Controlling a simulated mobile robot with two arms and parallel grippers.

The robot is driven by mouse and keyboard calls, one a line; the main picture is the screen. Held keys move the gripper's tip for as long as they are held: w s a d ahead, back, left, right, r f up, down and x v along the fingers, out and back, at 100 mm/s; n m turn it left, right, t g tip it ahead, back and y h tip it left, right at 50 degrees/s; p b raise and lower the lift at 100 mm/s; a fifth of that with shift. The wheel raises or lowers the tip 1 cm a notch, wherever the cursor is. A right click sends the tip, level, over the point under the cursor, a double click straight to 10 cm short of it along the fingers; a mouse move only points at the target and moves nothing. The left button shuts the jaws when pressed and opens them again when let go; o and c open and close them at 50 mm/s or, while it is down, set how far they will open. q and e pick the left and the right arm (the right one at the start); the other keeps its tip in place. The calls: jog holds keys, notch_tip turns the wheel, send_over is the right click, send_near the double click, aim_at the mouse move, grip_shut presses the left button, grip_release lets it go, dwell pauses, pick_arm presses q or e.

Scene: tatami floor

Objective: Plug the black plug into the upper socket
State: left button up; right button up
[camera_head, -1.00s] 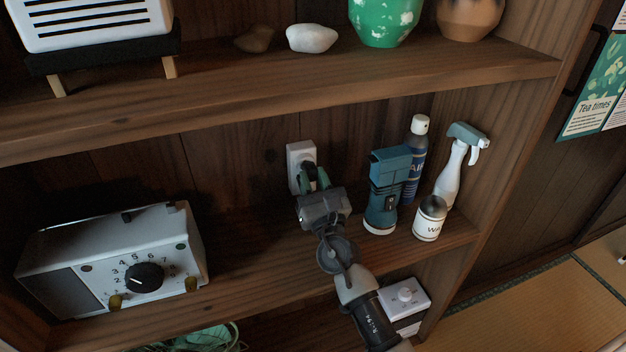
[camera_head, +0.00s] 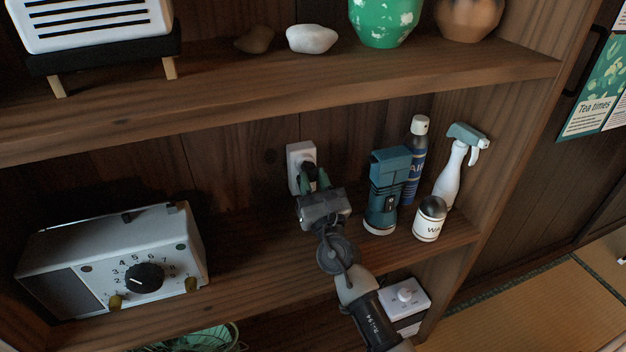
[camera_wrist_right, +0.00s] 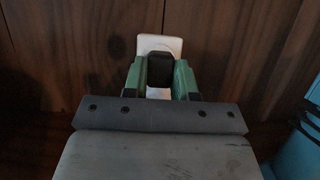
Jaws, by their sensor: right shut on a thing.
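The white socket plate (camera_head: 298,158) is fixed to the back wall of the shelf's middle level. It also shows in the right wrist view (camera_wrist_right: 173,44). The black plug (camera_wrist_right: 160,68) is between the green fingers of my right gripper (camera_wrist_right: 160,78), directly in front of the plate. My right gripper (camera_head: 314,178) is shut on the plug. I cannot tell whether its prongs are in the upper socket. A lower white part shows between the fingers below the plug. My left gripper is not in view.
A teal device (camera_head: 385,190), a spray can (camera_head: 417,150), a white spray bottle (camera_head: 452,175) and a small white jar (camera_head: 430,220) stand close right of my right arm. A radio (camera_head: 120,260) stands at left. The upper shelf board (camera_head: 280,95) runs above.

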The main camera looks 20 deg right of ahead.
aim_at(312, 181)
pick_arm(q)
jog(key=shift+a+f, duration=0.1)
pick_arm(e)
jog(key=shift+w, duration=0.1)
dwell(0.6)
jog(key=shift+w, duration=0.1)
jog(key=shift+w, duration=0.15)
jog(key=o, duration=1)
jog(key=shift+c, duration=0.2)
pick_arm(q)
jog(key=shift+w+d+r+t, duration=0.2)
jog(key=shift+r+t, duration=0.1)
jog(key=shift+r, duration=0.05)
pick_arm(e)
jog(key=v, duration=0.6)
jog(key=shift+f, duration=0.15)
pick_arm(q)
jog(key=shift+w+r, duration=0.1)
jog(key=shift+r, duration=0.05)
pick_arm(e)
jog(key=shift+s+f, duration=0.15)
jog(key=shift+s, duration=0.5)
